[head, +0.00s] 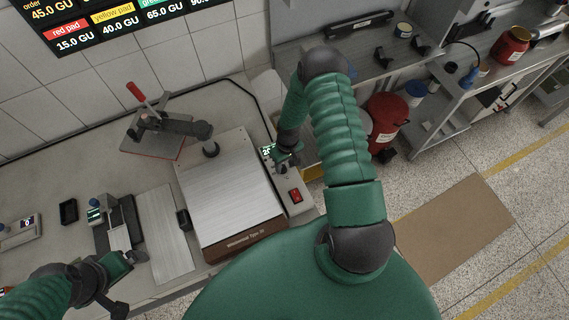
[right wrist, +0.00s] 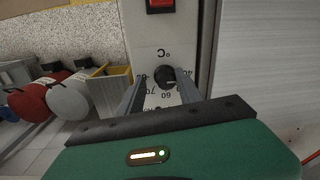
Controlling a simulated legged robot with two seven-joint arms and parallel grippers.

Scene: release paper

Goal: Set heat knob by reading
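The black heat knob (right wrist: 165,77) sits on a pale control panel (right wrist: 148,44) marked with a °C sign and a number scale, including 60 and 70. My right gripper (right wrist: 162,84) is open, with one finger on each side of the knob; contact cannot be told. In the head view my right gripper (head: 287,160) is over the panel and hides the knob. A small green-lit display (head: 267,150) beside it is partly covered and its reading is unclear. The heated press (head: 232,205) has a wide metal plate. My left gripper (head: 128,262) is low at left, its opening unclear.
A wall board (head: 90,22) lists red pad 15.0 GU, yellow pad 40.0 GU and 65.0 GU under green. A red switch (head: 295,195) is on the panel. A red-handled stand (head: 160,130) is behind the press. Red drums (head: 387,118) are right of the bench.

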